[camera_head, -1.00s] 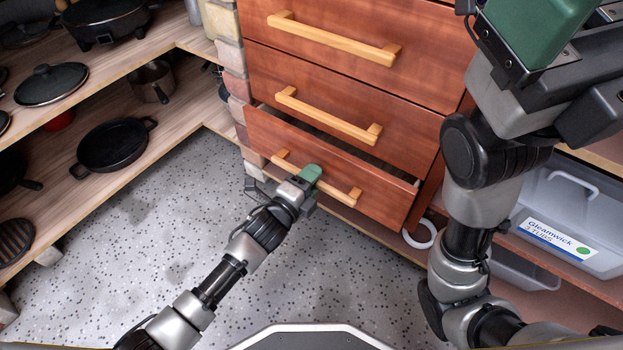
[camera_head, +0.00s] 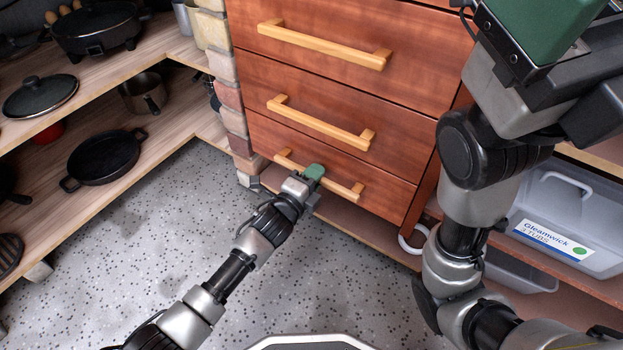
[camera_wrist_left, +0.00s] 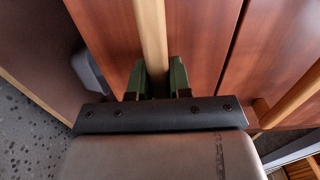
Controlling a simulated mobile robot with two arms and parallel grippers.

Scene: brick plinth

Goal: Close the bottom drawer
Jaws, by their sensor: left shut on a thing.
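The bottom drawer (camera_head: 385,181) is the lowest of the reddish-brown wooden drawers, with a pale wooden bar handle (camera_head: 340,188). Its front looks flush with the cabinet, and no gap shows above it in the head view. My left gripper (camera_head: 315,171) is shut on that handle near its middle. In the left wrist view the green fingers (camera_wrist_left: 157,78) stand on either side of the handle bar (camera_wrist_left: 152,40). My right gripper (camera_head: 540,25) shows only in part at the upper right, away from the drawers; its fingertips are not clear.
Shelves with pans (camera_head: 105,157) stand at the left beside a brick pillar (camera_head: 228,90). A clear plastic bin (camera_head: 565,225) sits on the right shelf, and a white ring (camera_head: 413,240) lies near the drawer's lower right. The speckled floor (camera_head: 150,240) in front is open.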

